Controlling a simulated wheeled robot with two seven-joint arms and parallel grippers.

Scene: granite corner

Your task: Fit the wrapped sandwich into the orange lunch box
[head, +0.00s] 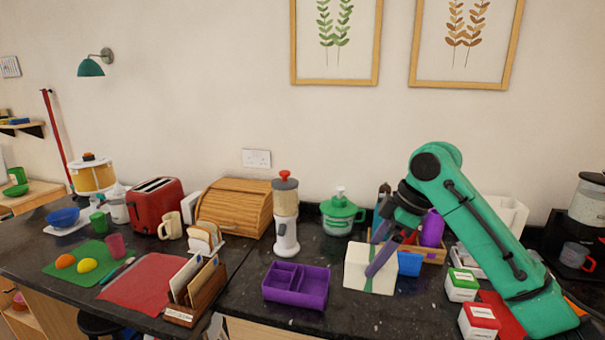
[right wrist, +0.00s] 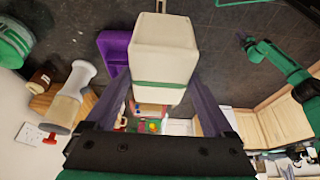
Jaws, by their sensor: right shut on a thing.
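The wrapped sandwich is a white block (head: 358,270) with a green band. My right gripper (head: 378,262) is shut on it, with one finger across its near face. In the right wrist view the sandwich (right wrist: 163,50) sits between the two fingers of the right gripper (right wrist: 163,95). I cannot tell whether it touches the counter. My left gripper (right wrist: 244,39) shows small in the right wrist view, apart from both.
Green-lidded (head: 462,285) and red-lidded (head: 479,320) containers stand farther right. A dispenser (head: 286,220) and a green-lidded jar (head: 340,214) stand behind. The counter in front of the purple box is narrow.

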